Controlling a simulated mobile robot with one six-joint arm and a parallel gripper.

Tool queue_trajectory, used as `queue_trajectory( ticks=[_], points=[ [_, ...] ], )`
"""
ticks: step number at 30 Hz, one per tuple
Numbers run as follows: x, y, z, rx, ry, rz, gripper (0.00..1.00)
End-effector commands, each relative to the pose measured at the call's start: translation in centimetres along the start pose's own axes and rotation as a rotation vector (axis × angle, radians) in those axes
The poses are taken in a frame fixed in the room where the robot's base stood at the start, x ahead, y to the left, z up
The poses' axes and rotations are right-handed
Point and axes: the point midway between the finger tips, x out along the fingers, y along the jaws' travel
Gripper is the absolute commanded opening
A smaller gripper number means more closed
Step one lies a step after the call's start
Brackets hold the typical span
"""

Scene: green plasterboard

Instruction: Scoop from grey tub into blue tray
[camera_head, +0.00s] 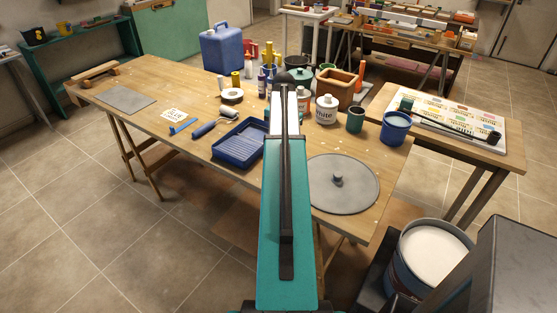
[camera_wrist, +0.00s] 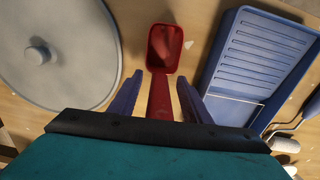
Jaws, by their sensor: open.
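A red scoop (camera_wrist: 160,62) lies on the wooden table in the wrist view, its bowl pointing away from me. My gripper (camera_wrist: 159,85) is open, with its blue fingers on either side of the scoop's handle and a gap on each side. The blue tray (camera_head: 240,144) lies on the table left of my arm; it also shows in the wrist view (camera_wrist: 258,52), right of the scoop. The grey tub (camera_head: 405,285) stands low at the right, beyond the table's edge, filled with white material (camera_head: 432,250). My arm hides the scoop and gripper in the head view.
A round grey lid (camera_head: 343,187) lies right of my arm. A roller (camera_head: 212,122) lies by the tray. A white bottle (camera_head: 327,110), green cup (camera_head: 356,119), blue pot (camera_head: 395,128) and wooden box (camera_head: 338,88) stand behind. The table's left part is mostly clear.

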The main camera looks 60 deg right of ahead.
Motion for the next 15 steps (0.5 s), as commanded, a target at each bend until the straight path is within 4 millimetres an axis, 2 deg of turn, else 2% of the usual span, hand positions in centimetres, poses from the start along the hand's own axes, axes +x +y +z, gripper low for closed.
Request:
queue_trajectory(
  ticks=[10, 15],
  points=[
    [0.00, 0.00, 0.00, 0.000, 0.000, 0.000, 0.42],
    [0.00, 0.00, 0.00, 0.000, 0.000, 0.000, 0.13]
  ],
)
